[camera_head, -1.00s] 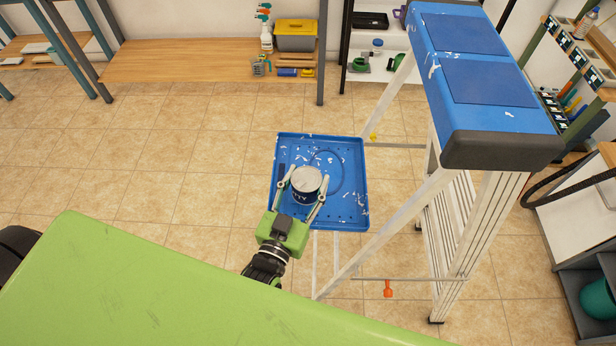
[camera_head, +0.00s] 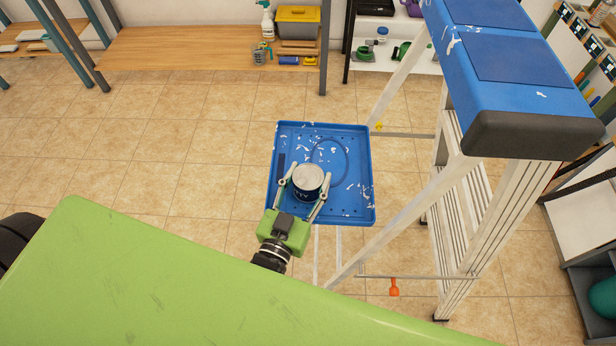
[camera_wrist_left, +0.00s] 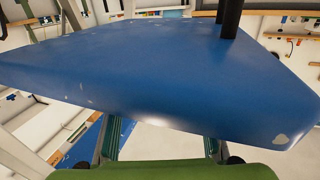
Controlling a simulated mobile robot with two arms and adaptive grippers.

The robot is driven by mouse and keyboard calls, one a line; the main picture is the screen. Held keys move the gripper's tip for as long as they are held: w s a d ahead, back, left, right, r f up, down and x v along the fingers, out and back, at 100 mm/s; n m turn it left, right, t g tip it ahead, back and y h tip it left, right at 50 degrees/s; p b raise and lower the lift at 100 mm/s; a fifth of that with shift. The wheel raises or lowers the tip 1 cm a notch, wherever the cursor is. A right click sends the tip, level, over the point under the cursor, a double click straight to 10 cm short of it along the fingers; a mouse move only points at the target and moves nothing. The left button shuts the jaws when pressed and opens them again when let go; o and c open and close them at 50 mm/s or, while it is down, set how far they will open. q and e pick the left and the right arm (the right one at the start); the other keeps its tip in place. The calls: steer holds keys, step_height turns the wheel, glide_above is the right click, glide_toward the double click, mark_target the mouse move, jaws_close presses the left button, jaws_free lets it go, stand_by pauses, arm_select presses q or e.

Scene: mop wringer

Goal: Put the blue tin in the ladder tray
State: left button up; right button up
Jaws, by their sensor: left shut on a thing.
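The blue tin (camera_head: 305,195) is dark blue with white lettering and a pale round lid. It is upright between the fingers of my left gripper (camera_head: 305,183), which is shut on it. In the head view the tin is over the near middle part of the ladder tray (camera_head: 300,140), a square blue tray with a raised rim and white paint marks. I cannot tell whether the tin touches the tray floor. In the left wrist view a large blue surface with pale specks (camera_wrist_left: 160,80) fills the middle, beyond my green gripper; the tin is not clear there. My right gripper is not in view.
The stepladder (camera_head: 520,85), with a blue top and pale legs, stands right of the tray. A wooden bench (camera_head: 200,70) and a white shelf are at the back. The tiled floor (camera_head: 150,150) left of the tray is clear.

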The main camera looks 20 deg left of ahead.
arm_select(q)
steer(key=o, duration=1.2)
steer(key=shift+f, duration=0.1)
steer(key=shift+o, duration=0.2)
steer(key=shift+r, duration=0.2)
steer(key=s+b, duration=0.1)
steer(key=s, duration=1.1)
steer(key=shift+a+b, duration=0.2)
steer(key=shift+b, duration=0.1)
